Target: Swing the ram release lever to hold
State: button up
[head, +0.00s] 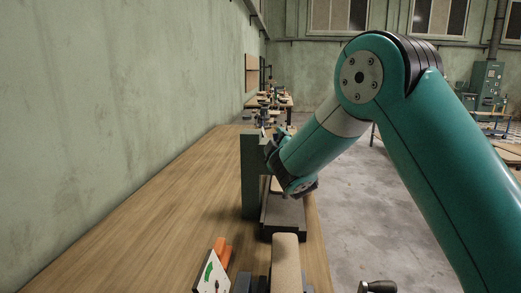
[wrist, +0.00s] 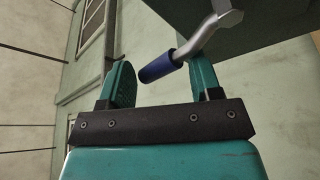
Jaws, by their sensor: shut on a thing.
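The ram release lever (wrist: 207,32) shows in the wrist view as a bent bare-metal rod with a blue grip (wrist: 157,69). It comes down from the upper right, beside a dark green machine body (wrist: 270,20). My gripper (wrist: 162,66) has its two teal fingers on either side of the blue grip and is shut on it. In the head view the green press (head: 250,185) stands upright on the bench, with my wrist at its upper right side. The lever and my fingertips are mostly hidden there behind my own arm.
The wooden bench (head: 165,200) runs along the green wall, and its left part is clear. Grey floor (head: 350,220) lies open to the right.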

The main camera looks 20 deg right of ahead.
jog(key=shift+o, duration=0.4)
jog(key=shift+s+d+f+g+h, duration=0.15)
jog(key=shift+d, duration=0.35)
jog(key=shift+s+d+f+g+h, duration=0.1)
jog(key=shift+d+f+g+h, duration=0.05)
jog(key=shift+d, duration=0.3)
jog(key=shift+o, duration=1)
jog(key=shift+f, duration=0.1)
jog(key=shift+s+f+b, duration=0.5)
jog(key=shift+f+b, duration=0.1)
jog(key=shift+b, duration=0.35)
jog(key=s+b, duration=0.4)
jog(key=shift+s+a+f, duration=0.15)
jog(key=shift+s+a, duration=0.05)
jog(key=shift+a, duration=0.1)
jog(key=shift+c, duration=0.2)
jog(key=shift+s+a+r+b, duration=0.15)
jog(key=shift+s+r+b, duration=0.05)
jog(key=shift+s+b, duration=0.45)
jog(key=shift+s, duration=0.1)
